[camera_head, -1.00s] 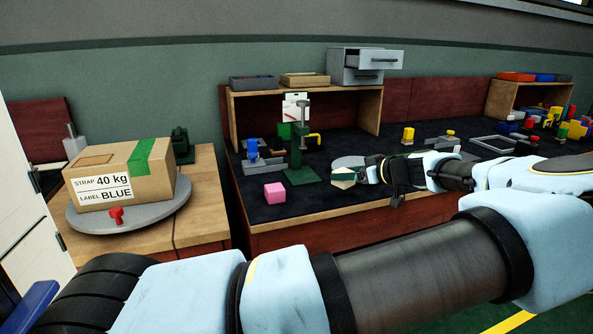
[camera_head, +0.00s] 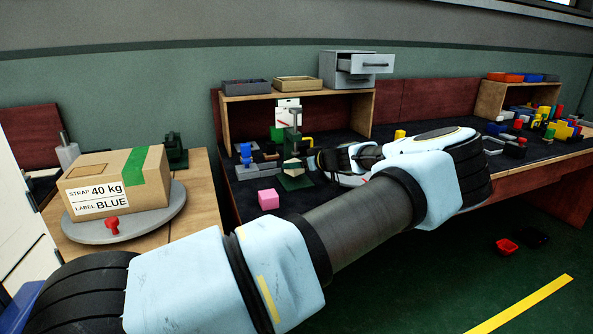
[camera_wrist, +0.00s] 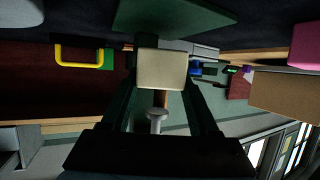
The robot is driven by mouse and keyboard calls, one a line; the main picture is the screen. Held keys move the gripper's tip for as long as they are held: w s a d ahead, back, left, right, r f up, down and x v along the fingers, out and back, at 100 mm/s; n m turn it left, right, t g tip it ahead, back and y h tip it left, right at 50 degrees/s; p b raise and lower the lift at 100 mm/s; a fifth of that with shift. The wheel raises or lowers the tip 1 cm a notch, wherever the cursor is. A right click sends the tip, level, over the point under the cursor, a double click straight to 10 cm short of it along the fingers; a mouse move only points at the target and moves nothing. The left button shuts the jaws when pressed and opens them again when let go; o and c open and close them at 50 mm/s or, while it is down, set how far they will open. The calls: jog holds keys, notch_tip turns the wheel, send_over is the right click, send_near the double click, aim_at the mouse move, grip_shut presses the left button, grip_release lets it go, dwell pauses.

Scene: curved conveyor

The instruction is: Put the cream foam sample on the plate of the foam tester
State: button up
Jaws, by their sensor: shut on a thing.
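The cream foam sample (camera_head: 292,168) is in the jaws of my gripper (camera_head: 303,164), at the front of the foam tester. In the wrist view the cream sample (camera_wrist: 162,69) sits between the two dark fingers. The green foam tester (camera_head: 295,183) stands on the dark bench mat, with its upright and press head rising behind the sample. Its green base (camera_wrist: 172,18) shows beyond the sample in the wrist view. The sample is at or just above the tester's plate; I cannot tell whether they touch. The plate is mostly hidden.
A pink foam block (camera_head: 268,199) lies on the mat in front of the tester. A blue-topped fixture (camera_head: 246,156) stands to its left. A shelf (camera_head: 300,95) with trays and a grey drawer unit (camera_head: 355,68) is behind. A box (camera_head: 118,183) sits on a turntable at left.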

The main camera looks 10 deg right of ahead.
jog(key=shift+s+d+f, duration=0.1)
jog(key=shift+f, duration=1.3)
jog(key=o, duration=1.3)
jog(key=b+v, duration=0.2)
jog(key=v, duration=1)
jog(key=shift+r, duration=0.1)
